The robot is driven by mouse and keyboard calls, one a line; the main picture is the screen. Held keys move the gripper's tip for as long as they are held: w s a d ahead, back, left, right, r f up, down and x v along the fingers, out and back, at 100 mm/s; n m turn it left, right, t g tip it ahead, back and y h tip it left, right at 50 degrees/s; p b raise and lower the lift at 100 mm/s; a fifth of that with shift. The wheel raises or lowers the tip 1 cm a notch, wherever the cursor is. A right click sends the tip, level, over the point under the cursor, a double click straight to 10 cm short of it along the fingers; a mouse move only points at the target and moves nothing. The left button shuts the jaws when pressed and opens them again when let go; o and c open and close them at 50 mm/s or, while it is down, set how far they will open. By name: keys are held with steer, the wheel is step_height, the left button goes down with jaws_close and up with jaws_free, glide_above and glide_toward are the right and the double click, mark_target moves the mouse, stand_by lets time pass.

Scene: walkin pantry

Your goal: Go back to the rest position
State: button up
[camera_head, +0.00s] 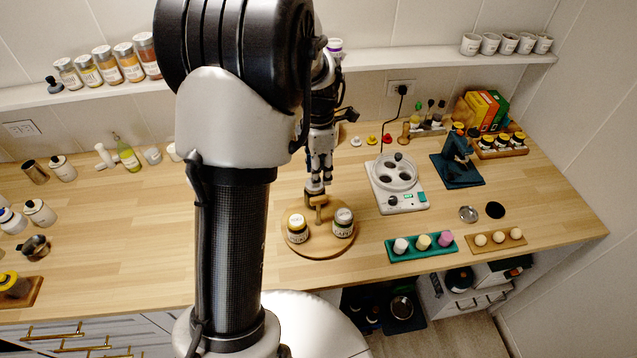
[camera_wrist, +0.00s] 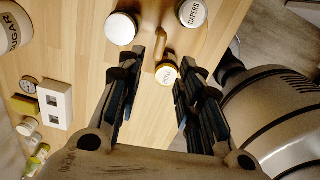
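My gripper (camera_head: 320,175) points down over the back of a round wooden turntable (camera_head: 325,246) with a central handle (camera_head: 319,203). In the wrist view its two dark fingers (camera_wrist: 170,60) stand apart. A small lidded jar (camera_wrist: 166,75) shows between them; I see no finger closed on it. Two more jars stand on the turntable: one with a yellow label (camera_head: 297,229) at left and one marked capers (camera_head: 343,222) at right. The capers jar also shows at the top of the wrist view (camera_wrist: 191,12). My arm hides part of the counter in the head view.
A wall shelf (camera_head: 400,58) runs behind my arm, with spice jars (camera_head: 107,66) and cups (camera_head: 506,43). A white appliance (camera_head: 396,184), a dark teal stand (camera_head: 457,163), a green tray (camera_head: 421,247) and an egg tray (camera_head: 497,239) stand right. Counter left of the turntable is mostly clear.

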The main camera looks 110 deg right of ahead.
step_height(320, 180, up, 2)
stand_by(0.7)
